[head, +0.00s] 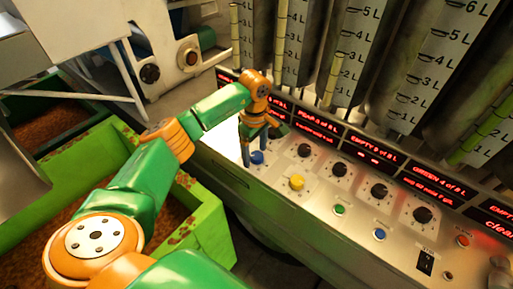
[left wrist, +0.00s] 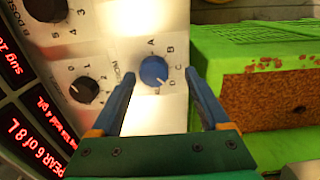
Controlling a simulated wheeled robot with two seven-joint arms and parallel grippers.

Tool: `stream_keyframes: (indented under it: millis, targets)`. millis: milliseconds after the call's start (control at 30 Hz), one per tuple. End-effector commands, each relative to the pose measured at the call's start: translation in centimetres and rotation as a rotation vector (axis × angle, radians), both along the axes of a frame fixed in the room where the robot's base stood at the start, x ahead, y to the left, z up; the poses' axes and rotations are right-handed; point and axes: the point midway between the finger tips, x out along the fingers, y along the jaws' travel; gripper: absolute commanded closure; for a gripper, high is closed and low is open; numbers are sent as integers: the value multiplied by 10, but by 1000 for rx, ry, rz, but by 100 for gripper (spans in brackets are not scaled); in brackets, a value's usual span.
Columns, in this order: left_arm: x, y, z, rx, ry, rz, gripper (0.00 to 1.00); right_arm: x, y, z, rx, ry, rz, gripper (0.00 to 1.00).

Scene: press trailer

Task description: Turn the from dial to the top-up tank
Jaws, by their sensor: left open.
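The from dial is a blue knob (head: 257,158) at the left end of the sloping metal panel. In the left wrist view the blue knob (left wrist: 154,71) has letters around it, with A and B readable; a small pale mark on its lower right edge seems to be its pointer. My left gripper (head: 256,150) is open, pointing down over the knob. In the left wrist view its fingers (left wrist: 159,78) stand on either side of the knob, apart from it. I cannot tell which tank is the top-up tank. My right gripper is not in view.
Red-lettered displays (head: 375,150) and graduated tanks (head: 432,60) stand behind. A green bin (head: 210,220) is at left.

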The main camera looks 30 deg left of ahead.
Motion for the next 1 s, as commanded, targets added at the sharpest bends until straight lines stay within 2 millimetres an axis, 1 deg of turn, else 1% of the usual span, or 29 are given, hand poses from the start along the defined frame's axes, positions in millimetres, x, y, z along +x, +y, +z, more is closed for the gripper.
stream_keyframes:
  millis: [100, 267, 300, 367, 400, 467, 500, 567, 600, 833, 1000]
  targets:
    - [0, -1, -7, -2, 0, -1, 21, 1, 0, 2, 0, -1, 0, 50]
    - [0, -1, -8, -2, -1, -1, 21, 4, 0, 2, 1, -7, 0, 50]
    - [0, -1, -8, -2, -1, -1, 24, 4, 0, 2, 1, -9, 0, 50]
    - [0, -1, -8, -2, -2, -1, 40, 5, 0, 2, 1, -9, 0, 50]
    - [0, -1, -8, -2, -2, -1, 50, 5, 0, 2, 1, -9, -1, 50]
    - [0, -1, -8, -2, -1, -1, 67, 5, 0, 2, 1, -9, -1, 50]
    - [0, -1, -8, -2, -1, -1, 78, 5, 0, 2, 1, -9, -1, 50]
    - [0, -1, -8, -2, -1, -1, 94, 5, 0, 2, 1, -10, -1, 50]
    - [0, -1, -8, -2, -1, -1, 100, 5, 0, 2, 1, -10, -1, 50]
    - [0, -1, -8, -2, -1, 19, 100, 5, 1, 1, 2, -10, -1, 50]
    - [0, 0, -8, -2, -1, 92, 100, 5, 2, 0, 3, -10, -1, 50]
